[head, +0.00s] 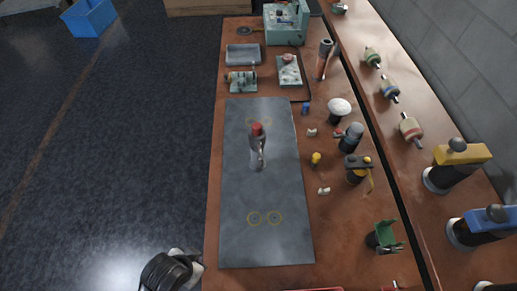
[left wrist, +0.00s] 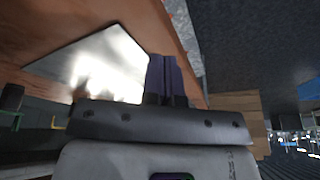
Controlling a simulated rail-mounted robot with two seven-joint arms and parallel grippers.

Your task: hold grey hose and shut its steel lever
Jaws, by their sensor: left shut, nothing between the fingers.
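No grey hose or steel lever can be made out for certain. A small upright-looking object with a red top and a grey, shiny lower part (head: 257,157) is on the dark grey mat (head: 240,205) in the head view; its details are too small to tell. In the left wrist view my left gripper (left wrist: 165,72) has its purple fingers together, shut and empty, apart from any object. Part of my left arm shows at the bottom left of the head view, off the bench's left side. My right gripper is in no view.
Trays and a teal machine (head: 286,24) fill the back. A raised shelf runs along the right.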

